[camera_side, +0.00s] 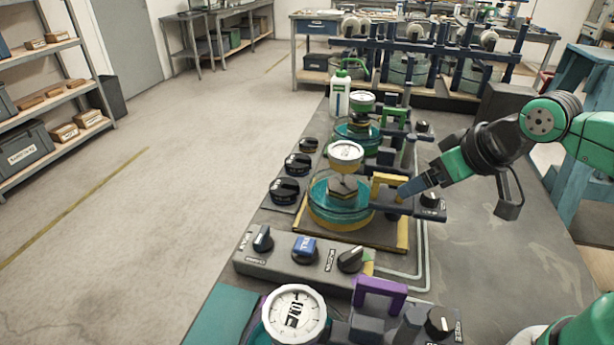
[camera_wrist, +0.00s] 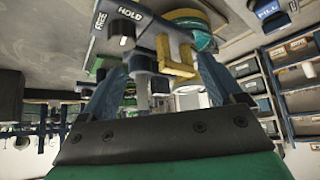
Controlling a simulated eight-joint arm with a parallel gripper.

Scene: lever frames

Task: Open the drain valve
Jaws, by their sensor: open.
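My gripper (camera_side: 404,191) is beside the yellow lever frame (camera_side: 390,180) in the side view, at the right of a round teal-filled glass vessel (camera_side: 322,205). In the wrist view my gripper (camera_wrist: 160,72) has its two blue fingers apart. The yellow lever frame (camera_wrist: 176,58) and a grey post (camera_wrist: 142,58) show between them, and contact cannot be told. A dark knob (camera_wrist: 124,30) with FREE and HOLD labels is just beyond. I cannot read any label that names the drain valve.
A purple handle (camera_side: 379,292) and a white gauge (camera_side: 293,314) stand nearer the camera. A panel with several knobs (camera_side: 304,249) lies in front of the vessel. A white bottle (camera_side: 340,93) and another vessel unit stand behind. Bare bench (camera_side: 490,260) lies to the right.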

